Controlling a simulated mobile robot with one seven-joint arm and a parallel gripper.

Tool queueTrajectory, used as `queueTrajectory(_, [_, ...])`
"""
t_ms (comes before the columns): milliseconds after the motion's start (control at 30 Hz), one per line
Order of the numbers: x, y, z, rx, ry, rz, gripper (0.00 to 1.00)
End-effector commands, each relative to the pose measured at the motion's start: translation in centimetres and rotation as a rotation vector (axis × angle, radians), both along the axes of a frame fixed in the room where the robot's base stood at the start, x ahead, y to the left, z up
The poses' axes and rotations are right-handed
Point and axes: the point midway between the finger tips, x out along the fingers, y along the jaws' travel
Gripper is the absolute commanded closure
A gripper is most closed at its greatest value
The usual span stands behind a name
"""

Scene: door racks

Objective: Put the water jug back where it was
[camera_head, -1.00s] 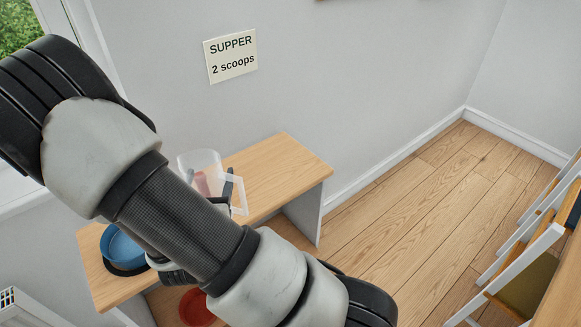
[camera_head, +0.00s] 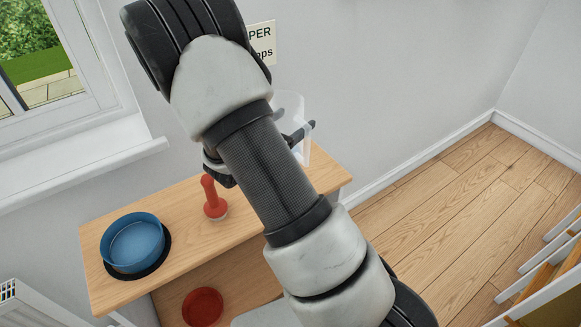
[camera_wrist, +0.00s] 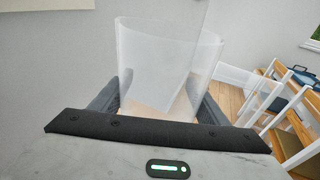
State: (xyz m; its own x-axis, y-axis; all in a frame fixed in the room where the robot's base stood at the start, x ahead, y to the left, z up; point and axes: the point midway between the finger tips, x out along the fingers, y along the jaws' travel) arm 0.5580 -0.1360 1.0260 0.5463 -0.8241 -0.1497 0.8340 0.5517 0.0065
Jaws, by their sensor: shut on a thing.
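The water jug (camera_head: 291,105) is clear and looks empty. In the head view most of it is hidden behind my arm, above the right part of the wooden table. In the wrist view the jug (camera_wrist: 165,55) stands between my two fingers, roughly upright. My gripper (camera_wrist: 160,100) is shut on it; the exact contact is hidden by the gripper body. In the head view only a dark finger (camera_head: 300,132) of my gripper shows beside the jug. I cannot tell whether the jug touches the table.
On the wooden table (camera_head: 245,232) stand a blue bowl (camera_head: 135,243) on a black mat and a red-handled object (camera_head: 212,198). A red bowl (camera_head: 203,307) is below. A wall note (camera_head: 262,42) is partly covered. White chairs (camera_head: 545,285) stand at the right; floor between is free.

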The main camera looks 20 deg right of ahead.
Motion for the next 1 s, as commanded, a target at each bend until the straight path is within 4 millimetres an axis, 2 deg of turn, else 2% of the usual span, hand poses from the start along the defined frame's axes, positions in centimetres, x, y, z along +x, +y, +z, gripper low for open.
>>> queueTrajectory(33, [0.0,-0.1,-1.2,-0.003,0.006,-0.002,0.68])
queueTrajectory(200, [0.0,-0.1,-4.1,-0.002,0.004,-0.002,0.68])
queueTrajectory(467, [-0.1,-0.1,-6.2,-0.002,0.003,-0.002,0.68])
queueTrajectory(633, [0.0,0.0,-8.6,-0.002,0.003,0.0,0.68])
queueTrajectory(1000, [0.0,0.0,-9.2,-0.001,0.001,-0.001,0.68])
